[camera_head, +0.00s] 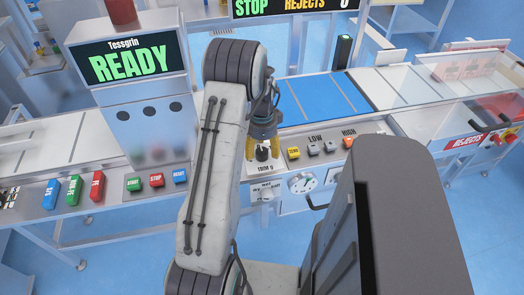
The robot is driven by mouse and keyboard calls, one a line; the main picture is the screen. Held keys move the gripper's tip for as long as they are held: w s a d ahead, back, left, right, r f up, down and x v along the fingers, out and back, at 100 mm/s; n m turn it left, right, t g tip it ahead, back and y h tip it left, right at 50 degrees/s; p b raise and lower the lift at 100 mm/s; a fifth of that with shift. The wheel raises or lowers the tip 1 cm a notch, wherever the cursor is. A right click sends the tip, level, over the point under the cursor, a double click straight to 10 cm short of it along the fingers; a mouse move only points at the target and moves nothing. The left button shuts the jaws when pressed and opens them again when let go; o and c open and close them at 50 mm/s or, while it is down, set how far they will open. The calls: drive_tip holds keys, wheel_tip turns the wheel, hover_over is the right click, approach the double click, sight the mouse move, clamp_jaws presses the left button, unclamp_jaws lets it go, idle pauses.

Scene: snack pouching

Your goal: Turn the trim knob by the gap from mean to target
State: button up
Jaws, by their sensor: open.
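The black trim knob (262,154) sits on a pale panel on the front edge of the machine, above a partly readable "TRIM" label (265,168). My gripper (263,150) points down at the knob with its yellow fingers apart, one on each side of it. Whether either finger touches the knob cannot be told. My arm hides part of the panel to the left. No readable mean or target figures show in this view.
A round dial (302,182) is below. A READY display (130,64) stands left, above START and STOP buttons. A blue belt (322,98) runs behind.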

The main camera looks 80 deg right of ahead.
drive_tip(key=shift+f, duration=0.65)
drive_tip(key=shift+c, duration=0.4)
drive_tip(key=c, duration=1.1)
drive_tip(key=shift+c, duration=0.2)
drive_tip(key=shift+f+n+b, duration=0.2)
drive_tip(key=shift+n+b, duration=0.3)
drive_tip(key=shift+b, duration=0.5)
drive_tip(key=shift+n+b, duration=0.7)
drive_tip(key=shift+b, duration=0.1)
drive_tip(key=shift+a+r+n+b, duration=0.15)
drive_tip(key=shift+n+b, duration=0.65)
drive_tip(key=shift+n, duration=1.8)
